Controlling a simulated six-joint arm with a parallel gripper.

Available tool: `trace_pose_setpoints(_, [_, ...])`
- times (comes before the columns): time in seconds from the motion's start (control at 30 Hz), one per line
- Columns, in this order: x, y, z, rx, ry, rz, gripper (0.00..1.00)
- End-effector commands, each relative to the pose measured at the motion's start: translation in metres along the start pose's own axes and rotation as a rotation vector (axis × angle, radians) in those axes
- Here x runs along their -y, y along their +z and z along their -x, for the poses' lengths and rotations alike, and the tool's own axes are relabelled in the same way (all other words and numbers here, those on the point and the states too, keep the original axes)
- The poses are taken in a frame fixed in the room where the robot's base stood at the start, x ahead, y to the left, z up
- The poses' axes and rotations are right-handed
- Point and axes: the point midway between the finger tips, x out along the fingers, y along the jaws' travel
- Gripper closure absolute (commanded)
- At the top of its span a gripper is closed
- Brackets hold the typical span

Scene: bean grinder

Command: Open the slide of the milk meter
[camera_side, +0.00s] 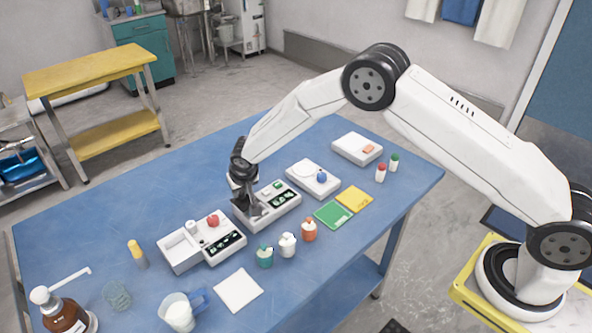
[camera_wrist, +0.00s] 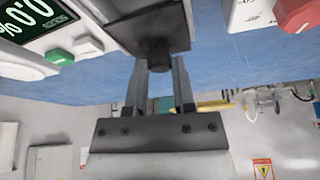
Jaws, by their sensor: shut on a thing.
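A white meter box (camera_side: 280,213) with a dark display panel and green buttons stands on the blue table; I take it to be the milk meter. My gripper (camera_side: 245,203) is at the left end of this box, pointing down. In the wrist view my gripper (camera_wrist: 159,80) is shut with its two fingers on either side of a short dark knob (camera_wrist: 158,52). The knob joins a dark square plate (camera_wrist: 150,24), seemingly the slide. How far the slide stands open cannot be told. The meter's display (camera_wrist: 30,18) shows partly at the upper left.
A white grinder-like box (camera_side: 185,250) with a red knob (camera_side: 213,220) stands left of the meter. A white box with a blue knob (camera_side: 321,177) stands right. Teal (camera_side: 264,257), white (camera_side: 288,245) and orange (camera_side: 309,230) bottles stand in front. A white pad (camera_side: 239,290) lies nearer.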

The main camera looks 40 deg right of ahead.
Motion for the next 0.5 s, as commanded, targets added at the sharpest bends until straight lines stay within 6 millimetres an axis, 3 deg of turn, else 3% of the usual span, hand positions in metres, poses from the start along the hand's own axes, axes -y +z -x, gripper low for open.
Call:
trace_pose_setpoints(0.2, [0.004, -0.017, -0.007, -0.002, -0.002, 0.000, 1.00])
trace_pose_setpoints(0.5, [0.006, -0.023, -0.009, 0.001, -0.002, 0.001, 1.00])
